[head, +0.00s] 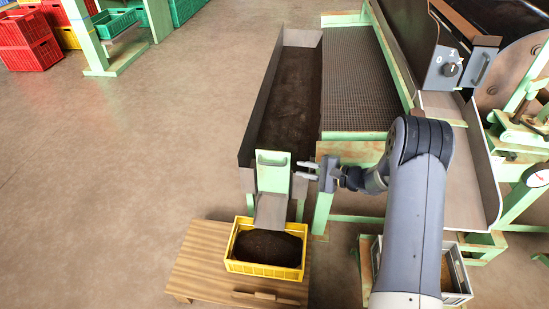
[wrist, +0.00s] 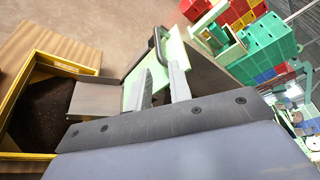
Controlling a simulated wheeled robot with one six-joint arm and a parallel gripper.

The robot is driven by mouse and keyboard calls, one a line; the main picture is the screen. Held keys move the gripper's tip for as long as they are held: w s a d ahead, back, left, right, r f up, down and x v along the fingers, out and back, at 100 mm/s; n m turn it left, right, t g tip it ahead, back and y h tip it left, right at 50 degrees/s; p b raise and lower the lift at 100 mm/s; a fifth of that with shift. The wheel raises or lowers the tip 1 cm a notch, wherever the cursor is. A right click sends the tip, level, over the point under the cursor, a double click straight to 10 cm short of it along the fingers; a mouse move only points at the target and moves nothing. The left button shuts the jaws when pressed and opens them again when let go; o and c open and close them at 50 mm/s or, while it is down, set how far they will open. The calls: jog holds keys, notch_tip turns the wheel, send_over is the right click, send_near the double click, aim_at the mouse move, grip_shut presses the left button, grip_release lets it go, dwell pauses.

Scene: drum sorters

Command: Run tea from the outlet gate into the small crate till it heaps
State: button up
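The outlet gate (head: 272,172) is a pale green plate at the near end of the long dark trough, with a grey spout (head: 270,211) below it. The small crate (head: 264,271) is yellow and stands under the spout on a wooden stand. Dark tea (head: 268,247) lies in it, mounded toward the middle; I cannot tell if any is falling. In the wrist view the fingers (wrist: 162,86) are apart with the gate's green plate (wrist: 133,88) beyond, and the crate (wrist: 62,62) is at left.
The trough (head: 262,105) holds a dark layer of tea. A mesh bed (head: 358,80) and green machine frame stand to the right. A grey crate (head: 457,281) is at lower right, partly behind my arm. The wooden stand (head: 205,262) has bare room left of the crate. Open floor lies left.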

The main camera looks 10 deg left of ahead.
aim_at(280, 165)
jog(key=x, duration=1.1)
jog(key=shift+s+b, duration=0.15)
jog(key=shift+b, duration=0.25)
jog(key=shift+c, duration=0.6)
grip_shut()
